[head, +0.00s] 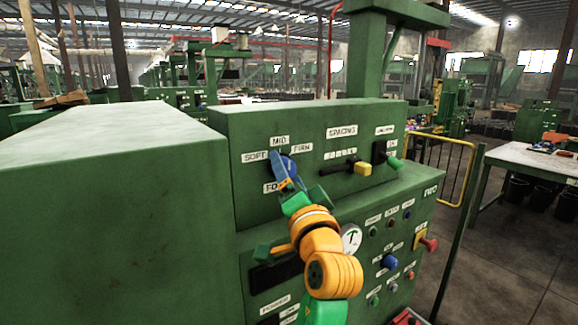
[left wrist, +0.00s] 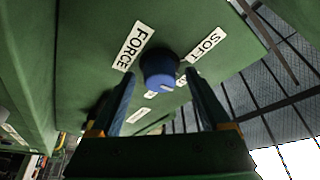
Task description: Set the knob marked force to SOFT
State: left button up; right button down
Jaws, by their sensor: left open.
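The blue force knob (head: 289,166) is on the green panel, with labels SOFT to its left, MID above, FIRM to its right and FORCE partly hidden below. My left gripper (head: 281,170) is open at the knob and covers part of it. In the left wrist view, the knob (left wrist: 160,68) lies between the open fingertips (left wrist: 162,78), with FORCE (left wrist: 133,47) at its upper left and SOFT (left wrist: 203,44) at its upper right. A pale mark shows on the knob's lower edge, turned away from SOFT. I cannot tell whether the fingers touch it. My right gripper is out of view.
A SPACING slider with a yellow handle (head: 362,169) and a green-tipped lever (head: 395,162) are right of the knob. A large green housing (head: 120,215) stands at left.

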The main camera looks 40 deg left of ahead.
pick_arm(q)
jog(key=shift+d, duration=0.1)
jog(key=shift+c, duration=0.9)
grip_shut()
jog(key=n+g+y+b, duration=0.1)
jog(key=n+b, duration=0.2)
jog(key=n+g+y+b, duration=0.1)
jog(key=n+b, duration=0.2)
jog(key=n+y+b, duration=0.1)
jog(key=n+b, duration=0.3)
jog(key=shift+w+f+g+y, duration=0.1)
jog(key=shift+f+g+y, duration=0.15)
jog(key=shift+g+y, duration=0.15)
jog(key=shift+w+d+r+n+g+y+b, duration=0.1)
jog(key=shift+n+g+y+b, duration=0.25)
jog(key=shift+n, duration=0.55)
jog(key=shift+r+n+g+y+b, duration=0.15)
jog(key=shift+n+g, duration=0.4)
jog(key=shift+n, duration=0.65)
